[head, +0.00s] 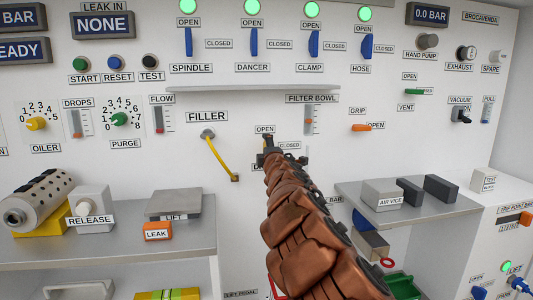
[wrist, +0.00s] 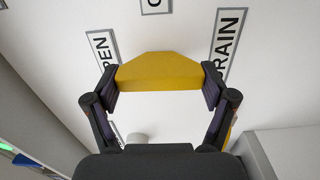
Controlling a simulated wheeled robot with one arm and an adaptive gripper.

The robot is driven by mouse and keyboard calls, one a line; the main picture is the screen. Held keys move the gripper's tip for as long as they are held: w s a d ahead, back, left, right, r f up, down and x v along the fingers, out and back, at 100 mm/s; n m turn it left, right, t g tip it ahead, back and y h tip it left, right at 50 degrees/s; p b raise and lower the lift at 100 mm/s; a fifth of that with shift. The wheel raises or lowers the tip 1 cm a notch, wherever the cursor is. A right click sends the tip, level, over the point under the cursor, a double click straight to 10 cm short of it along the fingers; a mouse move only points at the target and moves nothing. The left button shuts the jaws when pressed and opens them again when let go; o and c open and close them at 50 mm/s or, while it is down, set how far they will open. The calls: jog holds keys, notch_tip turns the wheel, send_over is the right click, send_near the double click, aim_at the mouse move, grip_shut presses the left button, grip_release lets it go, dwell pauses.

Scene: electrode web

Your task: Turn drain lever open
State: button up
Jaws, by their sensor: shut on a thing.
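The drain lever (wrist: 160,72) shows in the wrist view as a yellow block between my two fingertips. My gripper (wrist: 160,84) is shut on it, one finger touching each end of the visible block. Around it are an OPEN label (wrist: 102,50) on the left, a DRAIN label (wrist: 228,42) on the right and part of a third label at the top. In the head view my gripper (head: 269,150) is at the wall panel, just below the OPEN label (head: 264,129) and left of the CLOSED label (head: 289,145). My gripper hides the lever there.
The filter bowl gauge (head: 309,120) is above and right of my gripper. A thin shelf (head: 240,88) juts out above. The grip lever (head: 361,128) is to the right. Shelves with blocks stand below on both sides.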

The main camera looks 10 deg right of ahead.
jog(key=shift+a, duration=0.1)
dwell(0.3)
jog(key=o, duration=1)
jog(key=s, duration=1.2)
dwell(0.4)
